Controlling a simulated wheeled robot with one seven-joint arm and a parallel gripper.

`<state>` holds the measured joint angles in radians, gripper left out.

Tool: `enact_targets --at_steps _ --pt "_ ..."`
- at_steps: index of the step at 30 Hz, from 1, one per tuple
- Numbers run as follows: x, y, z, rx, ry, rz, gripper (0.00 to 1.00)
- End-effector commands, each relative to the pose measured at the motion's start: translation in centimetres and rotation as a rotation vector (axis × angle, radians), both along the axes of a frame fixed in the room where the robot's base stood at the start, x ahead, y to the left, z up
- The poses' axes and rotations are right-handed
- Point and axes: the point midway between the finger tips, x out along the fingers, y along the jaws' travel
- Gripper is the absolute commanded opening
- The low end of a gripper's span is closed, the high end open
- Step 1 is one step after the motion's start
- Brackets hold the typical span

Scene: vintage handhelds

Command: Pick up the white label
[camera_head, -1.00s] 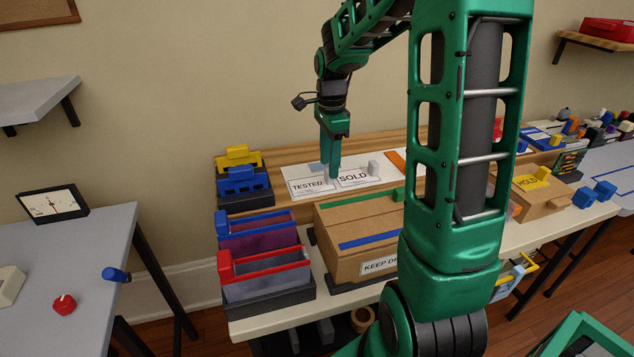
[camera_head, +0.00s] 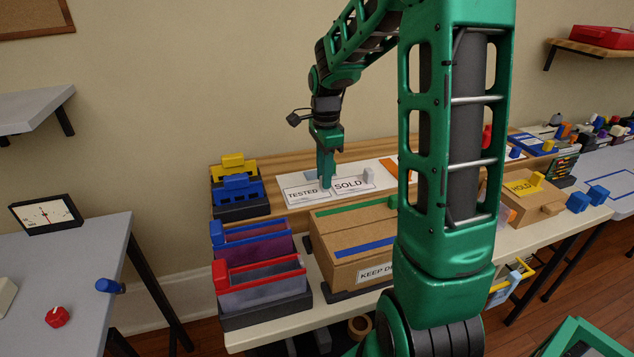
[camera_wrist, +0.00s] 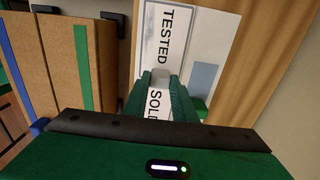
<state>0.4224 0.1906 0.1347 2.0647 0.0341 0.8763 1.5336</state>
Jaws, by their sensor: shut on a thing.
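The white label printed TESTED (camera_head: 303,194) lies on a pale sheet at the back of the bench, and it also shows in the wrist view (camera_wrist: 168,38). The white label printed SOLD (camera_head: 350,184) lies just right of it, with a grey-white tab (camera_head: 369,175) standing up at its right side. My gripper (camera_head: 326,184) points down between the two printed words. In the wrist view its green fingers are shut on a small grey-white tab (camera_wrist: 160,73) beside the word TESTED. The fingers partly hide SOLD there. I cannot see a gap under the TESTED label.
A cardboard box (camera_head: 350,265) stands in front of the labels. Blue and red file bins (camera_head: 262,280) stand left of it, with yellow and blue holders (camera_head: 235,185) behind. An orange strip (camera_head: 388,168) lies right of SOLD. My arm hides the middle right.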

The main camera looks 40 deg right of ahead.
Motion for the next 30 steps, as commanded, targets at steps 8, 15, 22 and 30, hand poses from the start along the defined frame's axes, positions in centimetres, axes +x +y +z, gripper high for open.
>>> enact_targets --at_steps 8,15,22,30 --pt "0.1 0.0 2.2 -0.001 -0.005 0.0 0.08" --pt "-1.2 2.2 5.6 -0.002 -0.005 0.004 0.08" --pt "-3.6 6.3 8.4 -0.001 -0.004 0.004 0.08" --pt "-5.4 9.1 10.4 0.0 -0.001 0.002 0.08"
